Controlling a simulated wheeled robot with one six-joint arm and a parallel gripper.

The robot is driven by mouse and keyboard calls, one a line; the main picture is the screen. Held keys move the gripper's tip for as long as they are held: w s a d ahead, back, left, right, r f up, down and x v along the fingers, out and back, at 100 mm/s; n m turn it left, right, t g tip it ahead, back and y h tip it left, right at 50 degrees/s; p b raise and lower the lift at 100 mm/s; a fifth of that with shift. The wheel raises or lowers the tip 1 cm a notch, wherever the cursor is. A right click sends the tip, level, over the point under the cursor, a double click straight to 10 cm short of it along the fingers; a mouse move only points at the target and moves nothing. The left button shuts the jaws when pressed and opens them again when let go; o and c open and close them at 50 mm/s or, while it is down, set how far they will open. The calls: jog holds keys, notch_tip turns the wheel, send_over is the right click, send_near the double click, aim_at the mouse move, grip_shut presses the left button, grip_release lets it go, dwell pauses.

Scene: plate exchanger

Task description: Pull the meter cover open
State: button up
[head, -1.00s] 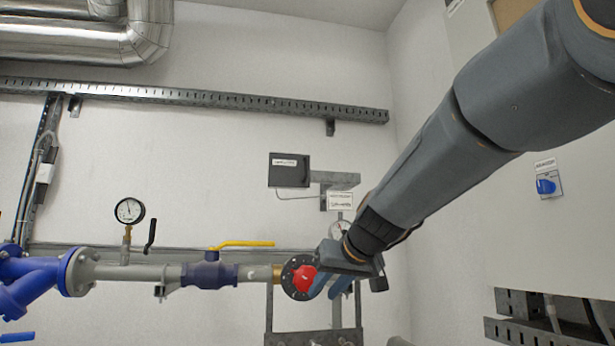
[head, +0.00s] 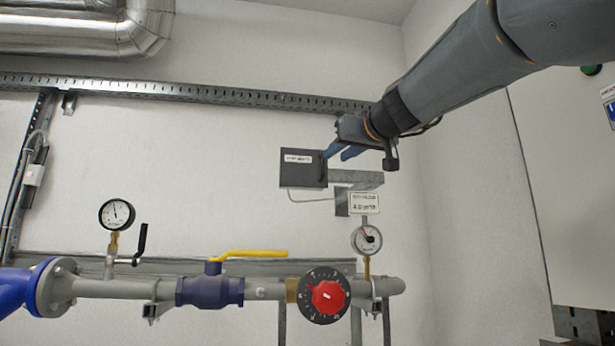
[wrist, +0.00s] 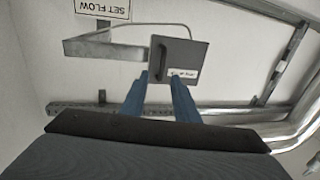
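The meter cover (head: 302,172) is a dark grey box front with a small white label, on a metal bracket on the back wall. It also shows in the wrist view (wrist: 185,55), where a black bar handle (wrist: 160,60) stands out on its left part. My gripper (head: 334,157) is at the cover's right side in the head view. In the wrist view my gripper (wrist: 157,81) has its two blue fingers spread apart, with the handle between and just beyond the tips. I cannot tell whether a fingertip touches the cover.
A metal bracket (head: 355,178) and a thin cable run beside the cover. Below are a sign (head: 364,203), a gauge (head: 366,240), a red knob (head: 328,297) and a yellow-handled valve (head: 210,289). A slotted rail (head: 200,91) crosses the wall above. A cabinet stands at right.

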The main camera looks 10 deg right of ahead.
aim_at(324, 163)
jog(key=w+p, duration=0.1)
jog(key=w, duration=0.1)
jog(key=w+a, duration=0.1)
jog(key=w, duration=0.1)
jog(key=w+p, duration=0.1)
jog(key=w, duration=0.2)
jog(key=shift+a+p, duration=0.3)
jog(key=shift+a, duration=0.05)
jog(key=shift+s, duration=0.1)
grip_shut()
